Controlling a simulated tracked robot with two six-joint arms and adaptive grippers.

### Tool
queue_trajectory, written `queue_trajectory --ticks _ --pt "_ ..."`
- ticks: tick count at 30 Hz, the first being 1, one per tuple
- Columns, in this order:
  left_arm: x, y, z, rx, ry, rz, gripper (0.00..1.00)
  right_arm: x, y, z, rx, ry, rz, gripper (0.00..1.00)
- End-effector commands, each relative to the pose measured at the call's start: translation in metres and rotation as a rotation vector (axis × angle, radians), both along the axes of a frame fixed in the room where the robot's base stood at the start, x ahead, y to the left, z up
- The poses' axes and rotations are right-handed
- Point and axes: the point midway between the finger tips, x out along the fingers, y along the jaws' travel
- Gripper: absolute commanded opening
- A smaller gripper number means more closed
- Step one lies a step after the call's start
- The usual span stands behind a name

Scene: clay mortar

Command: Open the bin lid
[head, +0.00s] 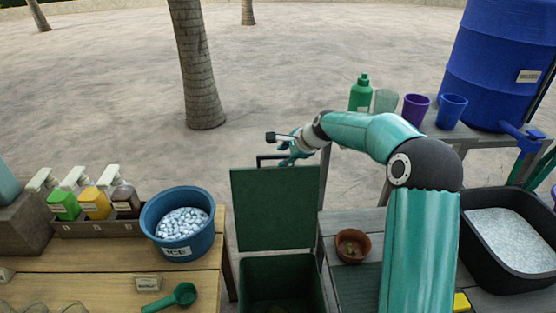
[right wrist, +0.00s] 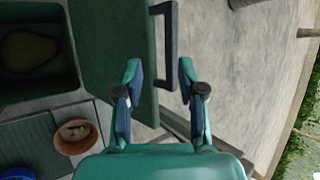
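The green bin lid (head: 275,208) stands raised, roughly upright, at the back of the green bin (head: 282,275), whose open inside shows below it. The lid (right wrist: 112,45) also shows in the right wrist view with its dark handle (right wrist: 168,45). My right gripper (head: 284,146) is at the lid's top edge by the handle. In the right wrist view its two fingers (right wrist: 157,72) are spread apart, with the handle just beyond the gap between them. I cannot tell whether a finger touches the lid. My left gripper is in neither view.
A blue ice tub (head: 181,222) and pump bottles (head: 95,203) stand on the wooden counter at left. A terracotta bowl (head: 352,245) sits right of the bin. A black tub (head: 510,240) of ice is at far right. Cups (head: 416,109) and a blue barrel (head: 498,65) stand behind.

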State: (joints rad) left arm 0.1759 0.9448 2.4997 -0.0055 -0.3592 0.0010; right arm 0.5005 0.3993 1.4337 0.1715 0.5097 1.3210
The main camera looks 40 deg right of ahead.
Motion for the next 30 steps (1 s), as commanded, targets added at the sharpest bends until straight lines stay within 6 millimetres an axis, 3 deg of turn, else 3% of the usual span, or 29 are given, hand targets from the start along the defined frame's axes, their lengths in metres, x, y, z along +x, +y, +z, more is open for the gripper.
queue_trajectory --ticks 3,10,30 --pt "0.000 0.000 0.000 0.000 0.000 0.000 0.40 -0.016 0.000 0.018 -0.001 -0.001 -0.001 0.40" --pt "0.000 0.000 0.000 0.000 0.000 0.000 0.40 -0.035 0.000 0.037 0.000 0.001 0.000 0.40" --pt "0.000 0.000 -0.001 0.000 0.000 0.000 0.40 -0.034 0.007 0.040 0.002 0.002 0.013 0.40"
